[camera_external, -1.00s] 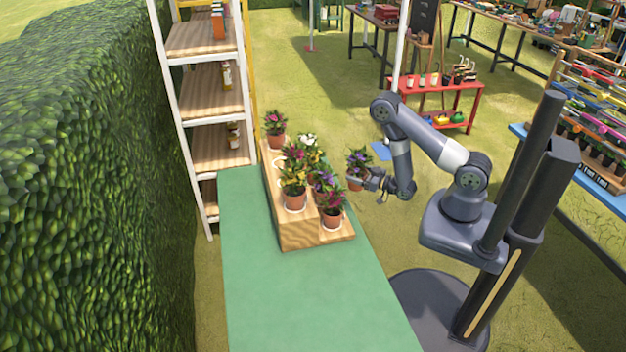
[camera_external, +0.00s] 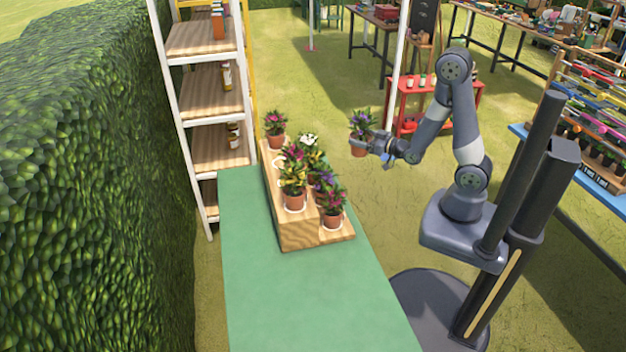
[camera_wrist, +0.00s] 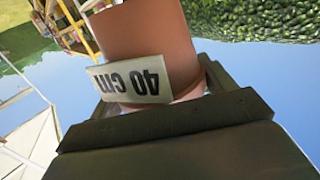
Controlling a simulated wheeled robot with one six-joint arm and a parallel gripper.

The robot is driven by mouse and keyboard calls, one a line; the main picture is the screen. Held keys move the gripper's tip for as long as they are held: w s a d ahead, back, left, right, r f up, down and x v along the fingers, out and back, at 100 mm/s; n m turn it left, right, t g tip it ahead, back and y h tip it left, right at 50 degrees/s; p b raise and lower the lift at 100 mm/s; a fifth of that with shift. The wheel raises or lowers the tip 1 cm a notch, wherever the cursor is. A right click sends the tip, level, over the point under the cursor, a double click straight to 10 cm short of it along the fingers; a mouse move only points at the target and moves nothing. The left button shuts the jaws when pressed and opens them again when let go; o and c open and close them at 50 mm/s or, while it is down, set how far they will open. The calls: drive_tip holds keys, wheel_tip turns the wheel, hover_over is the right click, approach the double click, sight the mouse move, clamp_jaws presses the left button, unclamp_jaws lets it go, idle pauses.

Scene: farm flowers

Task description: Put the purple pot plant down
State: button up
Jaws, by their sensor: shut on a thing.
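My gripper (camera_external: 373,143) is shut on the purple pot plant (camera_external: 361,125), a terracotta pot with purple flowers and green leaves. It holds the pot upright in the air, to the right of the wooden stepped stand. In the wrist view the pot (camera_wrist: 140,35) sits between the two fingers (camera_wrist: 165,105), with a label reading "40 cm" on it. The wooden stand (camera_external: 299,237) on the green table holds several potted plants. A magenta-flowered plant (camera_external: 332,205) is at its near right, and a yellow and magenta one (camera_external: 294,185) is on the upper step.
The green table top (camera_external: 300,300) is clear in front of the stand. A white-framed shelf (camera_external: 208,100) stands behind on the left, and a hedge (camera_external: 90,180) runs along the left. A red shelf (camera_external: 415,92) stands behind my arm.

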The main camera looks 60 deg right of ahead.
drive_tip(key=shift+w+r, duration=0.1)
drive_tip(key=shift+r, duration=0.55)
drive_tip(key=w+a+n+g+y+b, duration=0.1)
drive_tip(key=w+a+n+y+b, duration=0.3)
drive_tip(key=w, duration=0.7)
drive_tip(key=w+y+b, duration=0.1)
drive_tip(key=w+b, duration=0.4)
drive_tip(key=w, duration=0.6)
drive_tip(key=w+a+n+g+y+b, duration=0.1)
drive_tip(key=w+a+y+b, duration=0.3)
drive_tip(key=w, duration=0.8)
drive_tip(key=shift+h, duration=0.4)
drive_tip(key=f, duration=0.1)
drive_tip(key=d+f, duration=0.1)
drive_tip(key=f, duration=0.1)
drive_tip(key=d+f, duration=0.1)
drive_tip(key=shift+s+f, duration=0.15)
drive_tip(key=shift+s, duration=0.25)
drive_tip(key=shift+f, duration=4.85)
drive_tip(key=shift+b, duration=0.3)
